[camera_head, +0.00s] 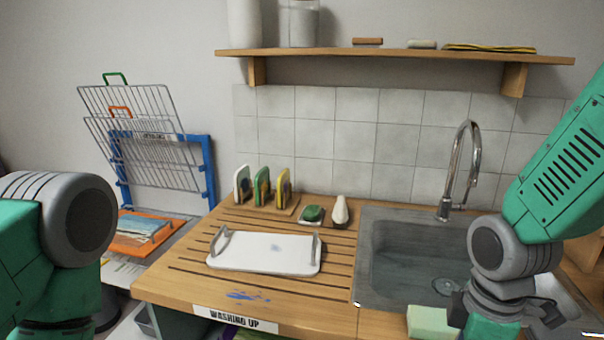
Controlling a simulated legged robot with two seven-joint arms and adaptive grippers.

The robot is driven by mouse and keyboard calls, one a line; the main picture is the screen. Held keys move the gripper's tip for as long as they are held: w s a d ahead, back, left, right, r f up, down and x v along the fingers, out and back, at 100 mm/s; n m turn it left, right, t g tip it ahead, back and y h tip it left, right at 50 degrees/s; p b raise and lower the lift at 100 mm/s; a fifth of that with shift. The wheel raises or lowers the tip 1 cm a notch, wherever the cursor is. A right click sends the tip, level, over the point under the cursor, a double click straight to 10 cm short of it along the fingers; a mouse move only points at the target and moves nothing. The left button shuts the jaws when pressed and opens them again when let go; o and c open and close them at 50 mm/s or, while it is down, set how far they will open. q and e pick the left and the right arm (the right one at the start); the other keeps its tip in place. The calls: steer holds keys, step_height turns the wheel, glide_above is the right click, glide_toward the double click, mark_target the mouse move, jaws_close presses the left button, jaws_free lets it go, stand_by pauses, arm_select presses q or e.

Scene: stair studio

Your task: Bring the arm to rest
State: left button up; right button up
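My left arm comes in at the left edge; only its upper links show, and its gripper is out of the frame. My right arm comes in from the right and bends down in front of the sink. Its wrist is at the bottom edge, and its fingers are not clearly shown. A pale green block (430,321) lies on the counter beside that wrist; I cannot tell whether they touch. The grey sink (385,270) is partly hidden by my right arm.
A white tray with handles (264,253) sits on the grooved wooden counter (175,285). A green sponge (313,213) and a chrome faucet (472,160) stand behind. A wire rack (140,135) is at the left. A shelf (400,54) runs above.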

arm_select(q)
steer(key=shift+w+d+f+b, duration=0.1)
steer(key=shift+d+f+b, duration=0.05)
steer(key=shift+f+b, duration=0.35)
steer(key=shift+d+f+b, duration=0.15)
steer(key=shift+f+b, duration=0.3)
steer(key=shift+b, duration=0.05)
arm_select(e)
steer(key=s+d+f+m, duration=0.2)
steer(key=s+f+m, duration=0.4)
steer(key=f, duration=0.7)
steer(key=s+d+f+m, duration=0.3)
steer(key=s+f+m, duration=0.4)
steer(key=s+f, duration=0.4)
step_height(320, 180, down, 3)
steer(key=shift+s+d+t, duration=0.15)
steer(key=shift+d+t, duration=0.05)
steer(key=shift+t, duration=0.2)
arm_select(q)
steer(key=shift+d, duration=0.1)
arm_select(e)
steer(key=shift+d, duration=0.1)
arm_select(q)
steer(key=shift+a, duration=0.2)
arm_select(e)
steer(key=shift+a, duration=0.2)
steer(key=shift+o, duration=0.3)
